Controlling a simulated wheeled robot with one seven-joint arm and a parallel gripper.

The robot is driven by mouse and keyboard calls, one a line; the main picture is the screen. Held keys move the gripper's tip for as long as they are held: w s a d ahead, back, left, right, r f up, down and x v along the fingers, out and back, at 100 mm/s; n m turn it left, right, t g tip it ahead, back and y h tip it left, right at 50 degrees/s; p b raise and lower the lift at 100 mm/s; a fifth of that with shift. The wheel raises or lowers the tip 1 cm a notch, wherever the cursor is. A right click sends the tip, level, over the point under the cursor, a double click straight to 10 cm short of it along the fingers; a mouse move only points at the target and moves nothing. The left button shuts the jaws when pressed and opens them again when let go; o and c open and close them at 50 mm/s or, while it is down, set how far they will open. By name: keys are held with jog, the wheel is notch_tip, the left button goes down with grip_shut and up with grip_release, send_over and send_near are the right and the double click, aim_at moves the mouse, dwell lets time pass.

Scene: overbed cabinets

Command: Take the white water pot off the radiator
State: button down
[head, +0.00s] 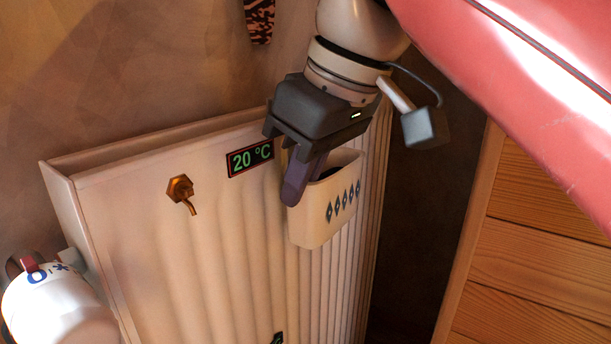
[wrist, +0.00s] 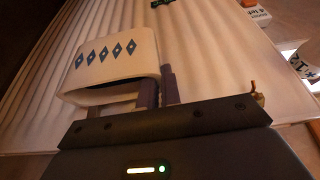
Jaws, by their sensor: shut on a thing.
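The white water pot (head: 328,215) has a row of blue diamonds on its front and an open top. It is at the upper front of the white radiator (head: 232,245), near its right end. My gripper (head: 308,180) reaches down from above and is shut on the pot's rim wall at its left side. In the wrist view the pot (wrist: 115,58) shows with its diamonds, and the purple fingers (wrist: 158,88) are at its rim. I cannot tell whether the pot still touches the radiator.
A copper hook (head: 182,193) and a temperature display (head: 250,158) are on the radiator front, left of the pot. A white cylindrical thing (head: 58,305) is at the lower left. A wooden slatted cabinet (head: 545,240) stands at the right, beyond a dark gap.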

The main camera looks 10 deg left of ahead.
jog(key=s+d, duration=0.3)
jog(key=d, duration=0.4)
jog(key=shift+s+d+b, duration=0.15)
jog(key=shift+d+b, duration=0.25)
jog(key=shift+b, duration=0.05)
dwell(0.7)
